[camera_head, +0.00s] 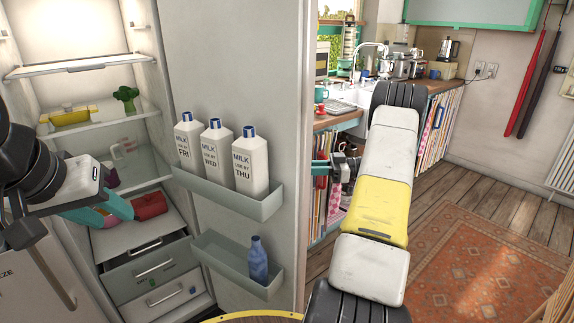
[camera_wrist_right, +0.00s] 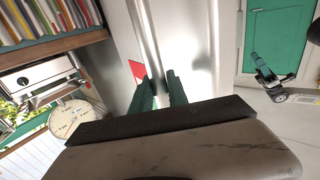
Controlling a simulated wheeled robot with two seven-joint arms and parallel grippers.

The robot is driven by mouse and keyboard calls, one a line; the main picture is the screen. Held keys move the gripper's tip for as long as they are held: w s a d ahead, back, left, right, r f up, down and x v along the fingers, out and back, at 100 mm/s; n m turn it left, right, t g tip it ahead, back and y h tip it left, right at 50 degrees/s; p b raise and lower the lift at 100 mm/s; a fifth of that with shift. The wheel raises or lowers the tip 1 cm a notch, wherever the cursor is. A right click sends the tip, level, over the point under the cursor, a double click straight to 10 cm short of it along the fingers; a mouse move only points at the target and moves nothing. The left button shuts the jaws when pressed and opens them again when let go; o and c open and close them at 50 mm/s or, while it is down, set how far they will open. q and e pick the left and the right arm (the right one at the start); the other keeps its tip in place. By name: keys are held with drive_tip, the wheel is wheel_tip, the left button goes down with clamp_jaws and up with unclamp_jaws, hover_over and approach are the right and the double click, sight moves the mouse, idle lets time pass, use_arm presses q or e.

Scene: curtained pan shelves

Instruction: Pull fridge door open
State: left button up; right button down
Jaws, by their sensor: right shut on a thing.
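The fridge door (camera_head: 235,60) stands open in the head view, its inner side facing me. Its upper rack (camera_head: 225,195) holds milk bottles (camera_head: 215,145) and its lower rack holds a blue bottle (camera_head: 257,260). The lit fridge interior (camera_head: 85,25) is on the left. My right gripper (camera_head: 322,168) is at the door's right edge, partly hidden. In the right wrist view its green fingers (camera_wrist_right: 160,92) are shut on the fridge door at a pale vertical strip; the exact grip is hard to see. My left gripper (camera_head: 104,210) is open and empty before the fridge shelves.
Fridge shelves (camera_head: 80,66) and drawers (camera_head: 150,270) are at left. A patterned rug (camera_head: 470,270) lies on the wooden floor at right, with clear space there.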

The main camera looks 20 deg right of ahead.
drive_tip(key=c, duration=1.3)
unclamp_jaws()
drive_tip(key=v, duration=0.7)
drive_tip(key=shift+d, duration=0.4)
drive_tip(key=shift+s, duration=0.1)
